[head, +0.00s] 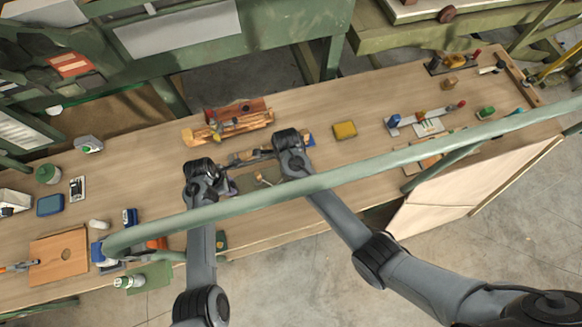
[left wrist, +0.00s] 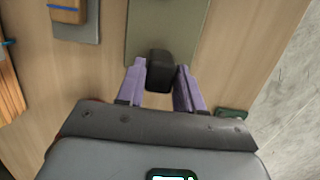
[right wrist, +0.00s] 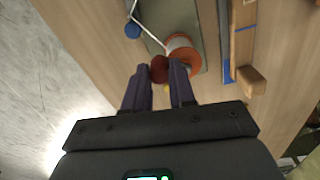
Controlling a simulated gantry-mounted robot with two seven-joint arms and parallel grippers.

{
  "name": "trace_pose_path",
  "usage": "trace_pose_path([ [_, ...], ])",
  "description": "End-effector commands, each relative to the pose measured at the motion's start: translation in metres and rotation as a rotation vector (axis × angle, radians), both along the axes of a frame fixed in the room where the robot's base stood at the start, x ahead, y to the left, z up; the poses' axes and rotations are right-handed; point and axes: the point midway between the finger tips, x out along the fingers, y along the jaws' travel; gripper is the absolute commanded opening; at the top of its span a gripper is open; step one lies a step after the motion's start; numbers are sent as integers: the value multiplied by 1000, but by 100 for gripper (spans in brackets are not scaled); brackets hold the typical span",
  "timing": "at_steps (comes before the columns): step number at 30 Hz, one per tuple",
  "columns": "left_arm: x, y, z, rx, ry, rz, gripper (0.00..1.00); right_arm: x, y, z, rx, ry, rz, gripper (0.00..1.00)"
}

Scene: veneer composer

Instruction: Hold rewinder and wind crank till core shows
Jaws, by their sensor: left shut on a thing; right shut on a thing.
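The rewinder's grey-green base plate (head: 266,180) lies on the bench between my two grippers; the arms hide part of it. My left gripper (left wrist: 161,75) is shut on a black block (left wrist: 160,66) at the plate's end. In the right wrist view the rewinder carries an orange-rimmed spool (right wrist: 184,50) with a pale middle and a thin metal rod (right wrist: 150,26). My right gripper (right wrist: 162,72) is shut on a dark red knob (right wrist: 159,66), taken as the crank's handle, beside the spool. How much winding is on the spool is too small to tell.
A wooden rack (head: 232,124) stands just behind the rewinder. A yellow block (head: 345,130) lies to its right, with more tools farther right. A wooden board (head: 58,258) lies at the left. A green rail (head: 400,157) crosses in front of the bench.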

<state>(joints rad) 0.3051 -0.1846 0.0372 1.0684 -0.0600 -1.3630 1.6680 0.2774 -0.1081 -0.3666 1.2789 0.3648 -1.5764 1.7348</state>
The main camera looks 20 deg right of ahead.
Motion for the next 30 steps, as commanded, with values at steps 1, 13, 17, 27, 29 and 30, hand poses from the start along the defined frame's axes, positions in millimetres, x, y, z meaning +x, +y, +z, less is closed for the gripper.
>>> trace_pose_path([
  [1, -2, 0, -1, 0, 4, -2, 0, 1, 0, -1, 0, -1, -19, 0],
  [13, -1, 0, -2, 0, 4, -2, 0, 12, 8, -2, -2, -1, -436, 40],
  [17, -1, 0, -2, 0, 4, -1, 0, 12, 8, -1, -1, -2, -433, 54],
  [27, -1, 0, -1, 0, 4, 0, 0, 12, 8, 2, -1, -2, -432, 54],
  [29, -1, 0, -1, 0, 4, 0, 0, 13, 8, 7, -2, -2, -431, 54],
  [30, -1, 0, -1, 0, 4, 0, 0, 13, 8, 11, -3, -4, -431, 54],
])
